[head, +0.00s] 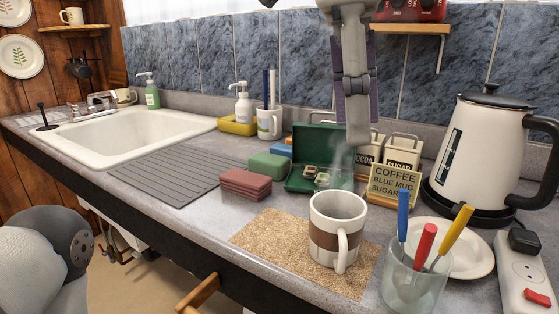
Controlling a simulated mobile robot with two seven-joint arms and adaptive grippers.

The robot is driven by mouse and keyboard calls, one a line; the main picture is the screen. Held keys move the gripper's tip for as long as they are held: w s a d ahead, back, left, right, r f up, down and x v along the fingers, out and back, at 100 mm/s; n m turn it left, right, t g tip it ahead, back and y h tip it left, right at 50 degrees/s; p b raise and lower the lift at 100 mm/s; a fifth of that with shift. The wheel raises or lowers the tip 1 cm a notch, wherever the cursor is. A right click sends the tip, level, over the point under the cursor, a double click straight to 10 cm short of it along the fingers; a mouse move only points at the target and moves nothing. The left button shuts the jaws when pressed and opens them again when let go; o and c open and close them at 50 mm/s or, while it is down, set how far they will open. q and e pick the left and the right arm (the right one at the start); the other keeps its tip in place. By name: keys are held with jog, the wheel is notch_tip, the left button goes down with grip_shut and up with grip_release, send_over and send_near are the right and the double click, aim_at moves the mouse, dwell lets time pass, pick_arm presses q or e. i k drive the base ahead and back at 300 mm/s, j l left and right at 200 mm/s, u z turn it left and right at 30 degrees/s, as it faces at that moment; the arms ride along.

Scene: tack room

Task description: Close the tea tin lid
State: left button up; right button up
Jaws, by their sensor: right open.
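The tea tin (294,184) is a dark green box right of the middle of the counter, behind the mug. Its lid (312,140) stands up at the back, open. Small packets show inside the tin. My right gripper (357,138) comes down from the top and is open and empty. It is seen nearly edge-on, and its tip overlaps the right part of the lid in the picture. I cannot tell whether it touches the lid. My left gripper is out of view.
A steaming mug (324,222) stands on a cork mat (262,240) in front. A coffee sign (394,187), canisters (404,150) and kettle (484,150) crowd the right. A green block (270,166) and red stack (245,184) are left. The drainboard (165,176) is clear.

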aim_at(310, 145)
jog(key=k+j, duration=0.15)
jog(key=k, duration=0.25)
jog(key=k+j, duration=0.15)
jog(key=k, duration=0.25)
jog(key=k+j, duration=0.15)
jog(key=k, duration=0.25)
